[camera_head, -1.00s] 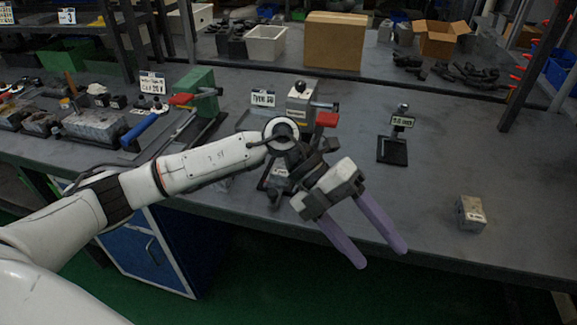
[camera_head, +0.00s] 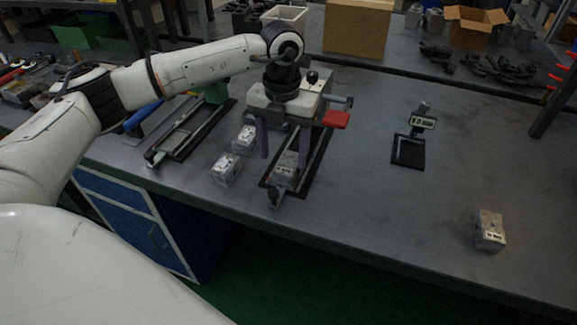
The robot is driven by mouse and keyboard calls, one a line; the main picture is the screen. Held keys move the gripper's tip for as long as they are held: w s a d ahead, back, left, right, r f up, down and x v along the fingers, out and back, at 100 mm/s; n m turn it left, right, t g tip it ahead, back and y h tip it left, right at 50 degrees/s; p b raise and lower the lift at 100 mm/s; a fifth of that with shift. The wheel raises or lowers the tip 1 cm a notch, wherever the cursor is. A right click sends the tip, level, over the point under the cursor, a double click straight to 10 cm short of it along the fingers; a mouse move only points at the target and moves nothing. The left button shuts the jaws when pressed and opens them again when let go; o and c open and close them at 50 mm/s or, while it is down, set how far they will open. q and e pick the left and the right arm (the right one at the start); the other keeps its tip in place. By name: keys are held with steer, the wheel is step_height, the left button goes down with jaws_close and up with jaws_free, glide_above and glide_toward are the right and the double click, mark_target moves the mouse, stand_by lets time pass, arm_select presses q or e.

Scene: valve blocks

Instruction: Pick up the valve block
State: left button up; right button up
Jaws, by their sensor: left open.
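My left gripper (camera_head: 284,163) points down over a clamp fixture (camera_head: 318,160) on the table, its purple fingers apart. A small grey metal valve block (camera_head: 286,171) with a pale label sits in the fixture, low between the fingertips; whether they touch it I cannot tell. Two similar valve blocks, one (camera_head: 244,139) behind the other (camera_head: 226,171), stand on the table just left of the fixture. Another valve block (camera_head: 490,230) stands alone at the right near the front edge. My gripper's body hides part of the fixture. My right gripper is not in view.
A second clamp fixture (camera_head: 186,137) with a blue handle lies to the left. A small black stand with a label (camera_head: 410,150) stands right of centre. Boxes (camera_head: 357,28) and dark parts line the back.

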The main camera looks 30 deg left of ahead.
mark_target(285, 167)
arm_select(q)
step_height(285, 167, down, 4)
steer(key=shift+w+d+f, duration=0.1)
steer(key=shift+d+f, duration=0.05)
steer(key=shift+f, duration=0.1)
steer(key=shift+c, duration=0.2)
steer(key=shift+w, duration=0.1)
steer(key=c, duration=1.4)
